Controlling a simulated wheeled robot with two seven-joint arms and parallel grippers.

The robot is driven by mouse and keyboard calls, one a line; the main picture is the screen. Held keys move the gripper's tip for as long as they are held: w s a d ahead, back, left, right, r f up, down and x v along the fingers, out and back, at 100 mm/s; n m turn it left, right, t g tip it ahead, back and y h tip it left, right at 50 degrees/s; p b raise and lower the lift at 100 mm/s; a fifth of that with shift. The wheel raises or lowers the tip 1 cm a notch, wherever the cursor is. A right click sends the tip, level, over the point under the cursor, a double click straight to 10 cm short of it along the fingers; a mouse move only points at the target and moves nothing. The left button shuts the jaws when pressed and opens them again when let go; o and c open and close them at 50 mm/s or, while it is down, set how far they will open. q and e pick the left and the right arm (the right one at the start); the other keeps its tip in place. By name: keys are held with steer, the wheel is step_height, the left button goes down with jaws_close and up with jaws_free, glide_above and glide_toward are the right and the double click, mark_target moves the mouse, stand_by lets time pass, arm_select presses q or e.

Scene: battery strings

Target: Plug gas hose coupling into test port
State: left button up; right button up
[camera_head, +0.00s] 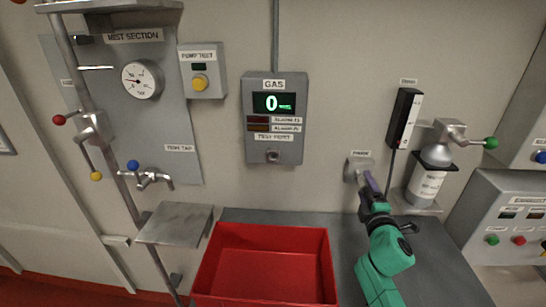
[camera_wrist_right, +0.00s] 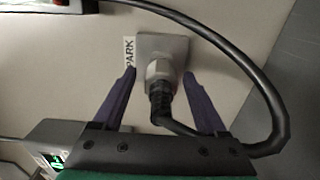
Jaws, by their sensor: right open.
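The gas hose coupling (camera_wrist_right: 160,82) sits in the grey park holder (camera_wrist_right: 178,48) on the wall, with its black hose (camera_wrist_right: 240,52) curving away to the right. My right gripper (camera_wrist_right: 158,88) is open, with one purple finger on each side of the coupling; I cannot tell whether they touch it. In the head view the right gripper (camera_head: 368,182) is at the park holder (camera_head: 357,166) and hides most of the coupling. The test port (camera_head: 272,156) is on the lower face of the grey gas panel (camera_head: 273,88), whose display reads 0. My left gripper is not in view.
A red bin (camera_head: 268,230) stands on the grey counter (camera_head: 430,250) below the gas panel. A labelled cylinder (camera_head: 428,182) with a green-knobbed valve stands right of my gripper, beside a black device (camera_head: 404,118). The wall between park holder and gas panel is free.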

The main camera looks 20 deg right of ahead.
mark_target(370, 194)
steer(key=shift+c, duration=0.9)
steer(key=shift+w+f, duration=0.1)
jaws_close()
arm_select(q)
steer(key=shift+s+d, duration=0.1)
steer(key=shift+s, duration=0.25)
arm_select(e)
steer(key=shift+s+a, duration=0.1)
steer(key=shift+s, duration=0.25)
steer(key=shift+v, duration=1.4)
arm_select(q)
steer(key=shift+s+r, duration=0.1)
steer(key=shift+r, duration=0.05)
arm_select(e)
steer(key=shift+s, duration=0.1)
steer(key=v, duration=0.5)
